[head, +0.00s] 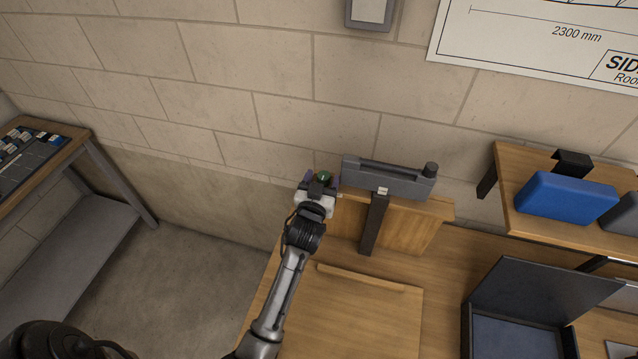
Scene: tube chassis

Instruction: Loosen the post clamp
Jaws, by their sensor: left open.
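A grey bar-shaped holder (398,183) sits on top of a dark upright post (374,225) at the back of the wooden bench, near the wall. A black round knob (431,169) stands at its right end. A small green rounded knob (324,176) shows at the holder's left end. My left gripper (322,181) is there, its purple-tipped fingers open on either side of the green knob. I cannot tell whether the fingers touch it. The gripper hides what is below the knob, and no post clamp can be made out clearly. My right gripper is not in view.
A wooden panel (420,236) stands behind the post. A flat board (355,310) lies on the bench in front. At right are an open dark case (535,292) and a raised shelf (512,160) with a blue case (566,197). Open floor (190,290) lies left.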

